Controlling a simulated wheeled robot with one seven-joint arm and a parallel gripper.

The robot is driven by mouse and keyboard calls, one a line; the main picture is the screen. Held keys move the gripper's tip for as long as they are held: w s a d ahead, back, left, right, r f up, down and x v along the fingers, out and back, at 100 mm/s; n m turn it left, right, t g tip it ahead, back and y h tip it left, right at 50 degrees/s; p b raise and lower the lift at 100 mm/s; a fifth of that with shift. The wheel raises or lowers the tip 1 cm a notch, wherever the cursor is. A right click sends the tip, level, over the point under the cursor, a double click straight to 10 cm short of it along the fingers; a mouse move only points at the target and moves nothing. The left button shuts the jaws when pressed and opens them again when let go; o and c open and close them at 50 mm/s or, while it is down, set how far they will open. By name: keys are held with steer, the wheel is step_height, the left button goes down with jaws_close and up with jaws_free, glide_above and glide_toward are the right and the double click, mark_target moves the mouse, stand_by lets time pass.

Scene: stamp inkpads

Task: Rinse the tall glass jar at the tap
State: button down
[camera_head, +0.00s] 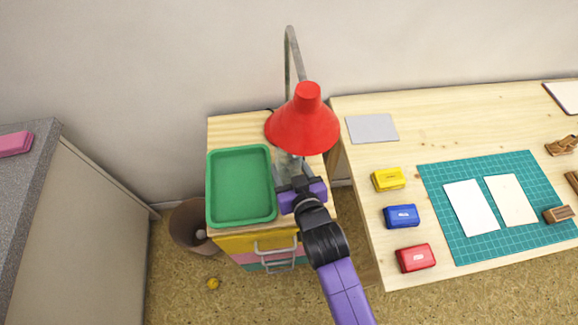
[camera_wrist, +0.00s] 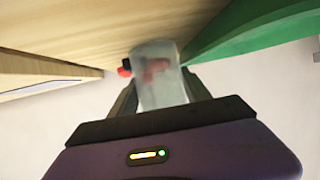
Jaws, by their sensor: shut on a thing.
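The tall glass jar (camera_wrist: 158,72) is clear and stands out between my fingers in the wrist view, with something red showing through it. In the head view only part of the jar (camera_head: 287,164) shows, just below the red lamp shade. My gripper (camera_head: 292,182) is shut on the jar, over the right side of the small wooden-topped cabinet, beside the green tray. My fingers also show in the wrist view (camera_wrist: 160,98). I cannot tell whether the jar touches the cabinet top. No tap is in view.
A red lamp (camera_head: 303,122) hangs close over the jar. The green tray (camera_head: 211,186) is empty. The wooden desk (camera_head: 440,128) at right holds inkpads in yellow (camera_head: 388,179), blue (camera_head: 402,216) and red (camera_head: 416,258). A grey counter (camera_head: 22,190) with a pink item stands at far left.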

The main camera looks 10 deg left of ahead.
steer(key=shift+f, duration=0.1)
steer(key=shift+c, duration=2.4)
jaws_free()
steer(key=shift+r, duration=0.25)
steer(key=shift+s+d, duration=0.15)
steer(key=shift+s, duration=0.2)
steer(key=v, duration=1.1)
steer(key=shift+s+d, duration=0.1)
steer(key=shift+d, duration=0.05)
